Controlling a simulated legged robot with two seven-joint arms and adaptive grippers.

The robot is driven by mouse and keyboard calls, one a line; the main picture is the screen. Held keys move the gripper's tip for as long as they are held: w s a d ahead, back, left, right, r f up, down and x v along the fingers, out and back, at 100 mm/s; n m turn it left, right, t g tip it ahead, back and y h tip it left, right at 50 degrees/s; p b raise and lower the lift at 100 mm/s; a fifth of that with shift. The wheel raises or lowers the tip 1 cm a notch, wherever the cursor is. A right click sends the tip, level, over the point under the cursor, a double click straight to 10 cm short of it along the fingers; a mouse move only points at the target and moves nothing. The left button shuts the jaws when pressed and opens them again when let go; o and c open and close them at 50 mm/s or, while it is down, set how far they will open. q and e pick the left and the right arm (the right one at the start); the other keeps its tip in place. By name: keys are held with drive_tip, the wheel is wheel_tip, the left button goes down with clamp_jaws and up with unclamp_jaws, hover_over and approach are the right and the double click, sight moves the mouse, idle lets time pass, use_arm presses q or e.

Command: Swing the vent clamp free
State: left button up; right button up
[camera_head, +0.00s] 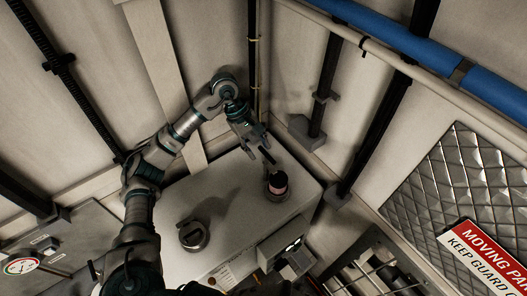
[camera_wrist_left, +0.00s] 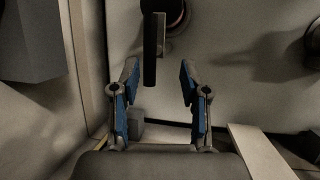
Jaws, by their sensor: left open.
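The vent clamp shows as a dark lever (camera_head: 269,157) beside a short round fitting with a pinkish band (camera_head: 277,183), on the light cabinet top (camera_head: 240,215). In the left wrist view the black lever (camera_wrist_left: 152,48) runs down from near the round fitting (camera_wrist_left: 176,10), which is cut by the top edge. My left gripper (camera_head: 256,147) is open at the lever's free end. In the left wrist view the gripper (camera_wrist_left: 158,75) has the lever's end between its two blue-padded fingers, nearer the left finger, with gaps on both sides. My right gripper is not in view.
A dark round knob or cap (camera_head: 194,235) stands on the cabinet top at lower left. Pale wall panels and dark vertical rails (camera_head: 325,85) rise close behind. A blue pipe (camera_head: 410,45), a red warning sign (camera_head: 485,258) and a pressure gauge (camera_head: 21,266) lie farther off.

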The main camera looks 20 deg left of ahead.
sight(264, 153)
use_arm(q)
drive_tip(key=d+f, duration=0.1)
drive_tip(key=d, duration=0.1)
drive_tip(key=d+f, duration=0.1)
drive_tip(key=f, duration=0.1)
drive_tip(key=shift+d+p, duration=0.3)
drive_tip(key=shift+d, duration=0.25)
drive_tip(key=shift+c, duration=0.2)
drive_tip(key=c, duration=0.4)
drive_tip(key=shift+s+a, duration=0.1)
drive_tip(key=shift+a, duration=0.15)
clamp_jaws()
drive_tip(key=shift+s+a+r, duration=0.1)
drive_tip(key=shift+a, duration=0.4)
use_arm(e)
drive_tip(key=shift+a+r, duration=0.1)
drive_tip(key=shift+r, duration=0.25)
